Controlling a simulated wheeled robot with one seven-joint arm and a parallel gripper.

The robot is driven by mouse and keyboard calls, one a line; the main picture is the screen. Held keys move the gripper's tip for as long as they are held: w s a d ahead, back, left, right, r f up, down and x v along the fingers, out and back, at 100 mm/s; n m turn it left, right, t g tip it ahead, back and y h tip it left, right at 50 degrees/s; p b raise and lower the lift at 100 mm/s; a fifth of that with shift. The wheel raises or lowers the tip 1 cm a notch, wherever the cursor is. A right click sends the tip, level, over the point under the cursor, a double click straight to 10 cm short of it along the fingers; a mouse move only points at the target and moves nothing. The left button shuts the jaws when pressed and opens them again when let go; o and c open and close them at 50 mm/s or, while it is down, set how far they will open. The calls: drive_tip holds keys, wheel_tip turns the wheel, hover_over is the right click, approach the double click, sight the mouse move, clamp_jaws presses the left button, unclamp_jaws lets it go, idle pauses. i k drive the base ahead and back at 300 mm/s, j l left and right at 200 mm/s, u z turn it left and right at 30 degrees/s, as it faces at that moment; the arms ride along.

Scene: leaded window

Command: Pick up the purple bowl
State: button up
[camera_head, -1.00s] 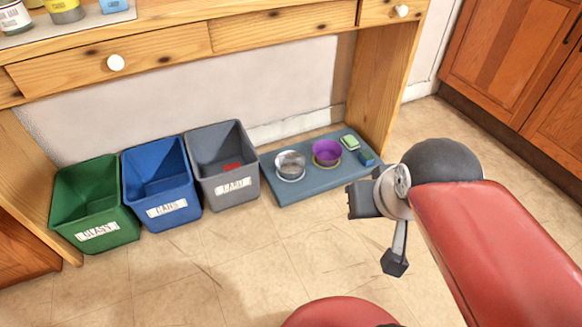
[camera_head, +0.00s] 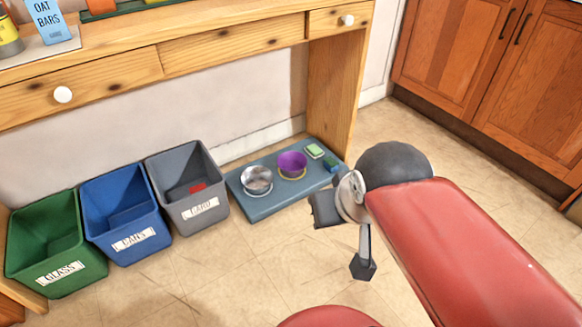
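The purple bowl (camera_head: 292,164) sits upright on a blue-grey mat (camera_head: 262,210) on the floor under the wooden bench. It stands between a silver metal bowl (camera_head: 257,180) on its left and a small green sponge-like block on its right. My gripper (camera_head: 338,240) is in front of the mat, to the right of and nearer than the purple bowl, and apart from it. Its two dark fingers are spread wide with nothing visible between them. Nothing covers the purple bowl.
Green (camera_head: 55,245), blue (camera_head: 122,212) and grey (camera_head: 188,190) bins stand left of the mat. A green block (camera_head: 315,151) and a small blue-green block (camera_head: 332,165) lie at the mat's right end. The bench leg (camera_head: 335,95) rises behind. Floor in front is clear.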

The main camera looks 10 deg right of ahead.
sight(292, 165)
drive_tip(key=i+l+u, duration=0.3)
drive_tip(key=i+l, duration=0.15)
drive_tip(key=i, duration=0.2)
drive_tip(key=i+l+u, duration=0.35)
drive_tip(key=i+l, duration=0.2)
